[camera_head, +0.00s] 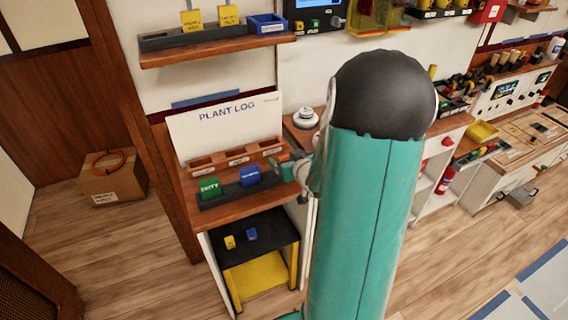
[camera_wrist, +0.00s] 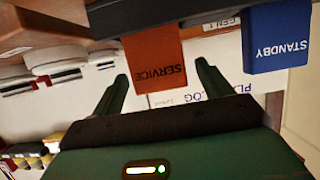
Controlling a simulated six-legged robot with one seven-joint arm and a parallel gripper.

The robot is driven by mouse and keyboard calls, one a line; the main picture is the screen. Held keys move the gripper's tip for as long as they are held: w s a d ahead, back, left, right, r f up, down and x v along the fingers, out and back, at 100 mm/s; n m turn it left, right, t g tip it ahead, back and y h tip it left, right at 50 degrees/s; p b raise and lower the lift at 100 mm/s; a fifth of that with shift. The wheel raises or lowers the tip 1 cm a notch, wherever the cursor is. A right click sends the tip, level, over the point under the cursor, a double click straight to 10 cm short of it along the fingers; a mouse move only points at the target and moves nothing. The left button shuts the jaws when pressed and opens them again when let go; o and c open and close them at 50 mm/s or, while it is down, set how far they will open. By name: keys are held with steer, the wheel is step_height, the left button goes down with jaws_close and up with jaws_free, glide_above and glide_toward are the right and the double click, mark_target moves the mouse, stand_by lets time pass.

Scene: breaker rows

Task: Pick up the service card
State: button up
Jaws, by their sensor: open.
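The service card is the orange card (camera_wrist: 157,62) marked SERVICE, seen upside down in the wrist view. It sits in a dark holder strip along the top of that view. My gripper (camera_wrist: 163,77) is open, with one finger to each side of the card's lettered end and a visible gap on both sides. In the head view the card is a small orange patch (camera_head: 286,171) at the right end of the dark holder (camera_head: 232,195), partly hidden by my gripper (camera_head: 294,166).
The blue STANDBY card (camera_wrist: 277,40) stands close to the service card; it also shows in the head view (camera_head: 250,176). The green DUTY card (camera_head: 209,188) is at the holder's left. A PLANT LOG board (camera_head: 226,122) stands behind. My arm hides much of the middle.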

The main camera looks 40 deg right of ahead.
steer(key=shift+w+f, duration=0.15)
steer(key=shift+w, duration=0.15)
steer(key=shift+s, duration=0.1)
steer(key=c, duration=1.1)
steer(key=shift+o, duration=0.2)
